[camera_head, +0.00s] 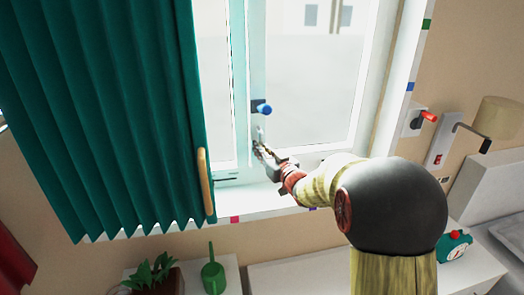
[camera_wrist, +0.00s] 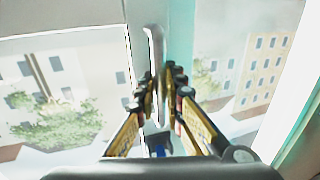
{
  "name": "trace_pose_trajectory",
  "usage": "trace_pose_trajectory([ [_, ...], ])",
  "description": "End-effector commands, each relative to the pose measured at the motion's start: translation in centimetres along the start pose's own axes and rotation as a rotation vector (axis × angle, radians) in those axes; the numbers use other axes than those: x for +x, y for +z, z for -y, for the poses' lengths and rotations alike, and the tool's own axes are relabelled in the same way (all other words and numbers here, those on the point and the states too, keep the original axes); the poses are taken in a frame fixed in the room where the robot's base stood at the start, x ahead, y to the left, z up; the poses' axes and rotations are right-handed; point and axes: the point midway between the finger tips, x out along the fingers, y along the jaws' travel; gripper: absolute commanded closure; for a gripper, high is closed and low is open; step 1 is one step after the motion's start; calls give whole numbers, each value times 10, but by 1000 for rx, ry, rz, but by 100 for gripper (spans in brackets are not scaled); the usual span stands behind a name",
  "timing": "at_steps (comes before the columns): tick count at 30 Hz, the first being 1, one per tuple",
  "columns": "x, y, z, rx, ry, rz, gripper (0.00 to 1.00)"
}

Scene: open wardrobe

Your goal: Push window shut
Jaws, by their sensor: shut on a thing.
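The window (camera_head: 310,75) has a pale frame and clear glass. Its upright frame bar carries a slim grey handle (camera_head: 260,131), with a blue knob (camera_head: 262,107) just above my gripper. My gripper (camera_head: 259,148) reaches the handle from the lower right. In the wrist view, its two fingers (camera_wrist: 162,82) are closed in on either side of the handle (camera_wrist: 157,48), which runs up between them. A small blue part (camera_wrist: 158,148) shows low between the fingers. I cannot tell how wide any gap at the window frame is.
A green curtain (camera_head: 100,110) hangs at the left, with a wooden handle (camera_head: 206,182) by its edge. A potted plant (camera_head: 155,275) and a green watering can (camera_head: 213,272) stand below. A wall lamp (camera_head: 497,118) and a clock (camera_head: 454,245) are at the right.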

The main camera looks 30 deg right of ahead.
Motion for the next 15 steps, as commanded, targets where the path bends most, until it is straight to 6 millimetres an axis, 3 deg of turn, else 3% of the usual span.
trace_pose_trajectory([
  [1, 0, 0, 0, 0, 0, 0, 100],
  [2, 0, 0, 0, 0, 0, 0, 88],
  [9, 0, 0, 0, 0, 0, 0, 74],
  [15, 0, 0, 0, 0, 0, 0, 72],
])
